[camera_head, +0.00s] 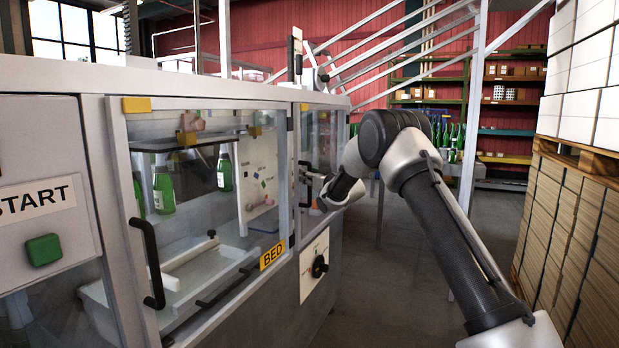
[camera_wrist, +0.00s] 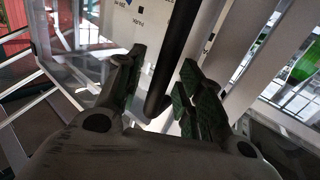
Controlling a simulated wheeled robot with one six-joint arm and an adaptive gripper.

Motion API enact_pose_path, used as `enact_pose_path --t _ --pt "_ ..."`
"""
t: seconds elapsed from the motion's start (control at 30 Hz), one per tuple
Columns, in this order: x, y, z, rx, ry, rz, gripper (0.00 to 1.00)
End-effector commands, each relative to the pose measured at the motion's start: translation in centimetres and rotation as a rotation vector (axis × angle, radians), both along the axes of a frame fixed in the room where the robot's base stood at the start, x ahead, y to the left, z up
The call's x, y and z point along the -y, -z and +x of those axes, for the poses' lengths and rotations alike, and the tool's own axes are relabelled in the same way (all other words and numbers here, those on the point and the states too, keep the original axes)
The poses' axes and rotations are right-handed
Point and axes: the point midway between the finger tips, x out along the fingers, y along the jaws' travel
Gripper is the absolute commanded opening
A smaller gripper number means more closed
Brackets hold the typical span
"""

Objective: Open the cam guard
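The guard door at the far right end of the machine's front, which I take to be the cam guard (camera_head: 328,142), is a clear panel in a grey frame and looks closed. Its black bar handle (camera_head: 304,172) is partly hidden by my gripper. My gripper (camera_head: 314,181) is at this handle, reaching in from the right. In the wrist view the black handle (camera_wrist: 178,55) runs between the two fingers of my gripper (camera_wrist: 163,62). The fingers stand apart, with a gap on the left of the handle; I cannot tell whether the right finger touches it.
A nearer clear door with a BED label (camera_head: 272,255) and black handle (camera_head: 148,265) is closed; green bottles (camera_head: 163,188) stand behind it. A START button (camera_head: 43,250) is at left. A black knob (camera_head: 319,266) sits below the far door. Stacked boxes (camera_head: 575,200) bound the right.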

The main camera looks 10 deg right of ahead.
Motion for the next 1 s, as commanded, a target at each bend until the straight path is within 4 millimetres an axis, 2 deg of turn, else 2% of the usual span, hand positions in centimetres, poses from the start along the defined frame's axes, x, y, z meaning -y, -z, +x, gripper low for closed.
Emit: enact_pose_path --t 0.27,0.47,0.5,0.8,0.87,1.0 --pt "-0.1 0.0 0.2 0.000 0.000 0.000 0.37" --pt "-0.1 0.0 0.2 -0.001 0.000 0.000 0.03" --pt "-0.1 0.0 0.2 -0.001 0.000 0.000 0.00" --pt "0.4 0.0 0.0 0.000 -0.006 -0.002 0.00" --pt "0.9 0.0 -0.3 0.000 -0.014 -0.001 0.00" --pt "3.2 0.1 -1.5 -0.003 -0.050 -0.002 0.00"
